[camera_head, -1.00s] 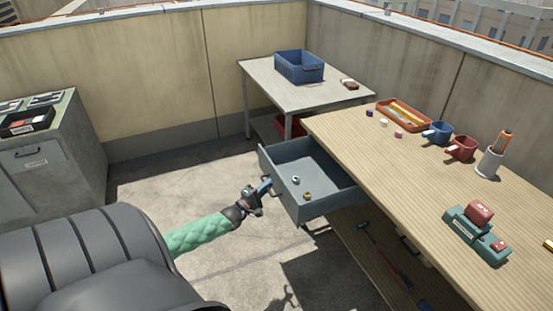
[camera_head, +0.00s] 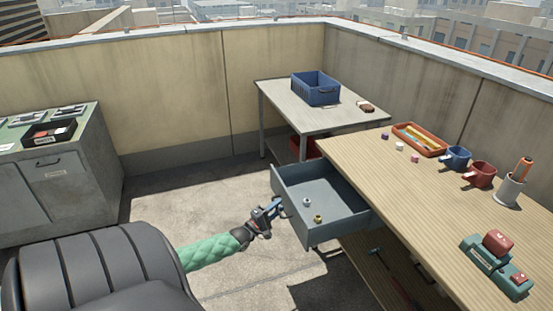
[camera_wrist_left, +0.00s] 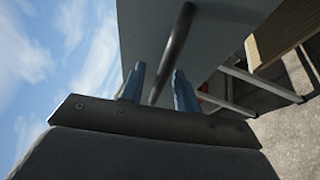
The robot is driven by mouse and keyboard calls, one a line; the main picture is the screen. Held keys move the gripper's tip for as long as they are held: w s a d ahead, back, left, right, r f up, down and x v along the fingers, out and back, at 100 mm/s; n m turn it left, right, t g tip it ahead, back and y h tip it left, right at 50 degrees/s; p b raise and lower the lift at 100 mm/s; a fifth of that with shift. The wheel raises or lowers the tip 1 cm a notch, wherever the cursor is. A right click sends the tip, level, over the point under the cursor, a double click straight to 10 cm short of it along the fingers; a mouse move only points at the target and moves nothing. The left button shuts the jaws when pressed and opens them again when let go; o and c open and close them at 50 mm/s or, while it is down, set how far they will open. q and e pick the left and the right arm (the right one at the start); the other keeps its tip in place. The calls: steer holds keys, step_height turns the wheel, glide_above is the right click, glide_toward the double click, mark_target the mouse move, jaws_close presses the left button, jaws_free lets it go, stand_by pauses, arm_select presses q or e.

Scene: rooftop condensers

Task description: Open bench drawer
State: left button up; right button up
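The grey bench drawer (camera_head: 338,213) stands pulled well out from under the wooden bench top (camera_head: 430,180) in the head view. A silver nut and a brass-coloured nut lie on its floor. My left gripper (camera_head: 274,209) is at the outside of the drawer front. In the left wrist view the dark bar handle (camera_wrist_left: 176,42) runs between the two blue fingertips (camera_wrist_left: 160,88), with gaps on both sides, so the fingers look open around it. The head view hides most of the handle. My right gripper is out of view.
A side table (camera_head: 290,98) with a blue crate (camera_head: 316,90) stands behind the drawer. Mugs (camera_head: 456,158), an orange tray (camera_head: 420,139) and a green-red device (camera_head: 495,265) are on the bench. A grey cabinet (camera_head: 60,180) is at left. Floor left of the drawer is clear.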

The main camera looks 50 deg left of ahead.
arm_select(q)
steer(key=s+f+b, duration=0.1)
steer(key=s, duration=0.6)
steer(key=shift+s+f, duration=0.2)
steer(key=shift+s, duration=0.1)
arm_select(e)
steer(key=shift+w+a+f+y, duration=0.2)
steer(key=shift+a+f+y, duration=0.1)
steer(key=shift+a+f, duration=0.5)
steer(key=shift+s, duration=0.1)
